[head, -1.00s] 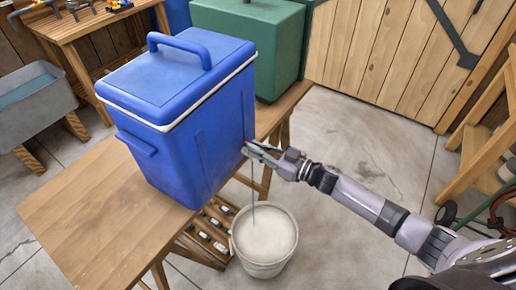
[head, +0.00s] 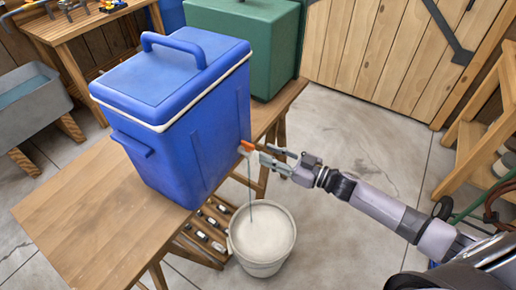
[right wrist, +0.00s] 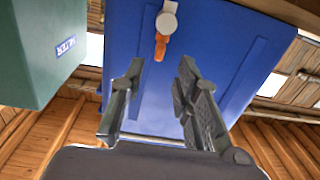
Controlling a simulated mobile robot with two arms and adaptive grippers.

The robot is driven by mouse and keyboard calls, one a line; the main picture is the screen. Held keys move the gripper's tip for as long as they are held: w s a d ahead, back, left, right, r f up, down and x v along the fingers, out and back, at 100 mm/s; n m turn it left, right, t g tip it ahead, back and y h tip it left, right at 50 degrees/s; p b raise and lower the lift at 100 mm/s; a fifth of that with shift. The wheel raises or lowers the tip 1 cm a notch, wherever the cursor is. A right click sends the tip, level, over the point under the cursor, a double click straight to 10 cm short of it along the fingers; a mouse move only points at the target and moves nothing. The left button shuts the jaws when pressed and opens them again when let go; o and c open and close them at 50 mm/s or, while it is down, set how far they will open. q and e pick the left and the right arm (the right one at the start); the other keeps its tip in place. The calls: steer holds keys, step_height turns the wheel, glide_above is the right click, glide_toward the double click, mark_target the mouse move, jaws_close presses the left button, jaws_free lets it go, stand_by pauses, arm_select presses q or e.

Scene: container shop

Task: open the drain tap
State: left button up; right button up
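The drain tap (head: 247,146) is low on the right side of the blue cooler (head: 185,120). Its lever is orange. In the right wrist view the grey tap body (right wrist: 167,20) is on the blue wall, with the orange lever (right wrist: 161,46) hanging down. A thin stream (head: 250,180) runs from below the tap into the white bucket (head: 262,240). My right gripper (head: 266,154) is just right of the tap. In the wrist view its fingers (right wrist: 161,78) are apart and empty, with the lever beyond the gap between them. My left gripper is out of view.
The cooler stands on a wooden table (head: 75,225). A green container (head: 245,45) stands behind it. The bucket is on the floor beside the table, below my right gripper. The floor (head: 360,125) to the right is mostly clear. Wooden steps (head: 480,130) stand at the far right.

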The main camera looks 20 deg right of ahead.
steer(key=v, duration=0.6)
steer(key=shift+d, duration=0.1)
stand_by(0.3)
